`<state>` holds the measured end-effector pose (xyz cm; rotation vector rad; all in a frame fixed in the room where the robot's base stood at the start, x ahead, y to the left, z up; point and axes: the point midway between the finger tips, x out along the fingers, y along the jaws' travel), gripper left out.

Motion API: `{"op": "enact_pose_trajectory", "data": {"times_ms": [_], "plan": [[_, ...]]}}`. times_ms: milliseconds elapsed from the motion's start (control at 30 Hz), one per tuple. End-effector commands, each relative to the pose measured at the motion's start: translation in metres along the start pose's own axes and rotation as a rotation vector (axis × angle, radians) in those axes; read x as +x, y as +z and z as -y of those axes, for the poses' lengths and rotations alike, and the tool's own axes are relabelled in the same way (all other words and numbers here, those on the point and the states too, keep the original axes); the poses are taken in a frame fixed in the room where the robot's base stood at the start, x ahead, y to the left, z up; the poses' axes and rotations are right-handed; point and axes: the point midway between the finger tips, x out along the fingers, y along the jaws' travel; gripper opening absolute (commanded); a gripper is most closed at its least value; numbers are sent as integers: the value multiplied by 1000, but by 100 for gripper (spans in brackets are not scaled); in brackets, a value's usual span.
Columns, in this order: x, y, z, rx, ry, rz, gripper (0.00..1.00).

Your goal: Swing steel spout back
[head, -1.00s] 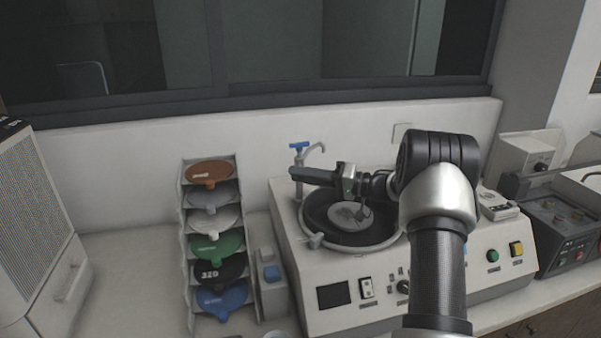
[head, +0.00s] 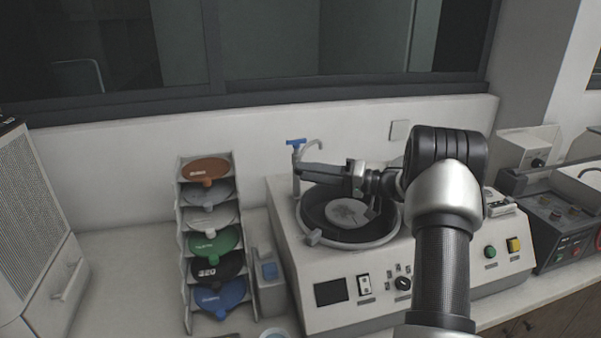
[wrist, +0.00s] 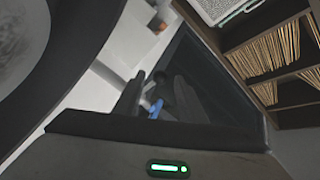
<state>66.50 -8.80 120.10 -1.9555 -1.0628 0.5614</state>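The steel spout (head: 312,147) is a thin curved tube on a post with a blue lever on top (head: 296,142), at the back left corner of the polishing machine. Its arc reaches up and to the right, toward the bowl side. My gripper (head: 304,170) points left over the back of the bowl, its tips just right of the post and below the curved tube. In the wrist view its two dark fingers (wrist: 158,98) stand apart, with the blue lever (wrist: 155,109) showing between them. I cannot tell whether a finger touches the spout.
The round bowl with its grey disc (head: 347,213) lies below my gripper. A rack of coloured discs (head: 209,240) stands left of the machine (head: 330,292). The wall and window are close behind. Another control box (head: 560,220) stands at right.

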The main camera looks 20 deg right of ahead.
Motion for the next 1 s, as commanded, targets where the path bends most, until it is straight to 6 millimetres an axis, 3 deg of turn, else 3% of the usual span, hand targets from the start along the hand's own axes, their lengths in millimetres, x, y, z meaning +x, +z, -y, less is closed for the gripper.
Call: {"op": "enact_pose_trajectory", "data": {"times_ms": [200, 400, 600, 1000], "plan": [[-50, 0, -1, -1, 1, -3, 37], [-80, -1, 0, -3, 1, -3, 37], [-90, -1, 0, -2, -1, -2, 37], [-90, -1, 1, -2, -1, -2, 37]]}}
